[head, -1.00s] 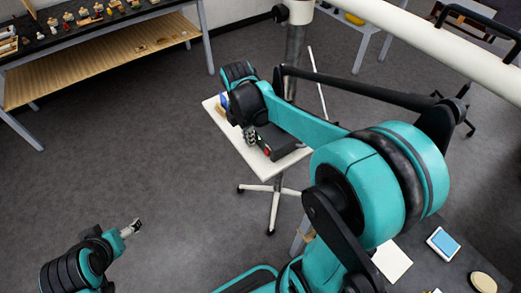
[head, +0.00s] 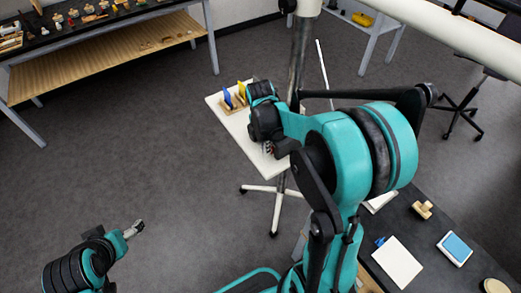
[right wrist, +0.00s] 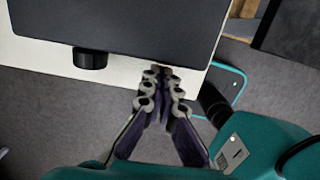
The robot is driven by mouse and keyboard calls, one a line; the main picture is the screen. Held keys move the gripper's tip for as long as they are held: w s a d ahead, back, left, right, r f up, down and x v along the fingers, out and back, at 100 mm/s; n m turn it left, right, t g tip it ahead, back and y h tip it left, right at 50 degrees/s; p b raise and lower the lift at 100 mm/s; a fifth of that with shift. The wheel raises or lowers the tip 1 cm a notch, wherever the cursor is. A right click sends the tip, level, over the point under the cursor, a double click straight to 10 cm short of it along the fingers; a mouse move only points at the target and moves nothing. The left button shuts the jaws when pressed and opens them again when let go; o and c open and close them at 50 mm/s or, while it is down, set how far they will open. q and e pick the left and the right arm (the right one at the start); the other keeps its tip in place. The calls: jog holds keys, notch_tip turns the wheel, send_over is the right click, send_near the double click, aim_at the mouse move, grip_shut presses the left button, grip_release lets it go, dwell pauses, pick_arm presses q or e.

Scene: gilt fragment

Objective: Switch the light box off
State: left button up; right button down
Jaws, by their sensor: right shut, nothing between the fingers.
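A dark flat box (right wrist: 120,22), probably the light box, fills the top of the right wrist view on a white tabletop (right wrist: 45,58). A black knob (right wrist: 90,58) sticks out from its near side. My right gripper (right wrist: 163,72) is shut and empty, its tips at the box's near edge, right of the knob; contact cannot be told. In the head view the right gripper (head: 269,150) is over the white stand table (head: 240,128), and my arm hides the box. My left gripper (head: 138,228) is at lower left, over the floor, away from the table; its jaw opening is unclear.
A rack (head: 234,104) with blue and yellow pieces stands at the back of the white table. A dark workbench (head: 425,245) at right holds a white sheet (head: 398,262) and a blue pad (head: 456,248). Open floor lies at left.

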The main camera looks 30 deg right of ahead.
dwell(0.3)
jog(key=shift+d+f+h, duration=0.15)
jog(key=shift+h, duration=0.35)
jog(key=shift+r+p, duration=0.55)
jog(key=shift+r, duration=0.35)
